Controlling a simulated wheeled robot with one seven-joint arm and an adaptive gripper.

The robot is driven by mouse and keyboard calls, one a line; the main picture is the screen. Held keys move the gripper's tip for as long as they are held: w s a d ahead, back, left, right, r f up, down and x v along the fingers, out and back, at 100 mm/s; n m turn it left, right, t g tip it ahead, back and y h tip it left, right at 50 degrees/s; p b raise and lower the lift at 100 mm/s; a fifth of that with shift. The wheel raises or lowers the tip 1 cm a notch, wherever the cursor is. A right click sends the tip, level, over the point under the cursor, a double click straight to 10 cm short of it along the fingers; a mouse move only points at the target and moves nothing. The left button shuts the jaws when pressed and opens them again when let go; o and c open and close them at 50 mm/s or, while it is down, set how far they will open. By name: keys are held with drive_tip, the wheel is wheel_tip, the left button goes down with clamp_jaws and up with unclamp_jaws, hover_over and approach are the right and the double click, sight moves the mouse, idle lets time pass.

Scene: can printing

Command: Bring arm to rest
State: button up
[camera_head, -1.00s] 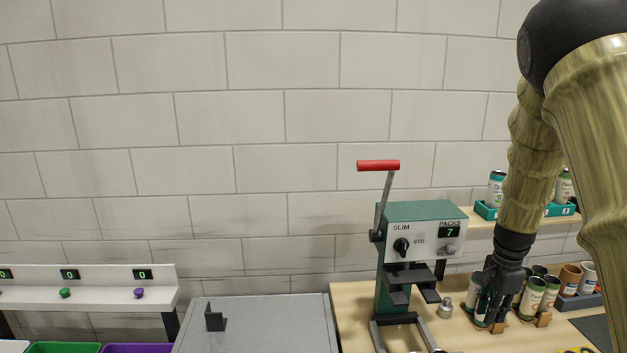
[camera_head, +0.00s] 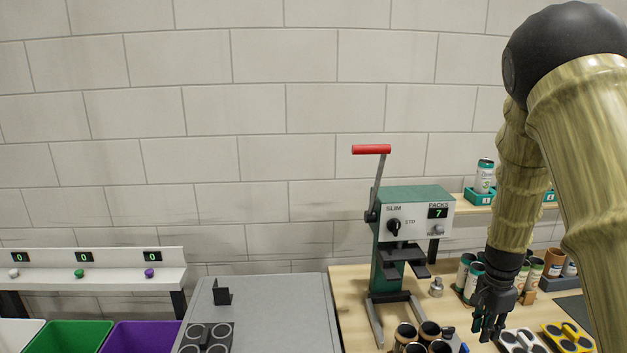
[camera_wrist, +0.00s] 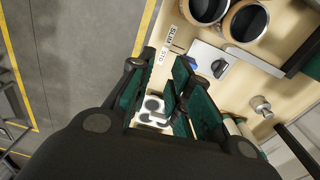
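My arm hangs down on the right side of the head view. My gripper (camera_head: 489,327) points downward over the wooden workbench, in front of several cans (camera_head: 466,273). In the wrist view my gripper (camera_wrist: 163,95) shows dark green finger pads spread apart with nothing between them, so it is open and empty. A white plate with round holes (camera_wrist: 153,108) shows below, past the fingers; it also appears right of the gripper in the head view (camera_head: 520,341).
A green press (camera_head: 412,215) with a red lever stands left of my gripper. Dark open cylinders (camera_head: 406,333) stand at the bench front. A yellow plate (camera_head: 567,338) lies to the right. A grey table (camera_head: 265,300) and green (camera_head: 75,336) and purple (camera_head: 145,338) bins are further left.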

drive_tip(key=s+a+f+n+b, duration=0.25)
drive_tip(key=s+f, duration=0.35)
drive_tip(key=f, duration=0.4)
drive_tip(key=s+a+f+n+h+b, duration=0.1)
drive_tip(key=s+a+f+n, duration=0.2)
drive_tip(key=s+f, duration=0.45)
drive_tip(key=s+a+f+n+b, duration=0.2)
drive_tip(key=s+a+f+n, duration=0.15)
drive_tip(key=f, duration=0.85)
drive_tip(key=s+a+f+n+b, duration=0.2)
drive_tip(key=s+a+f, duration=0.3)
drive_tip(key=s, duration=0.5)
drive_tip(key=s+a+f+n+y+b, duration=0.1)
drive_tip(key=s+a+f+n+b, duration=0.2)
drive_tip(key=s+a+f, duration=0.3)
drive_tip(key=s+f+n, duration=0.1)
drive_tip(key=s, duration=0.4)
drive_tip(key=shift+a+n, duration=0.15)
drive_tip(key=shift+n, duration=0.25)
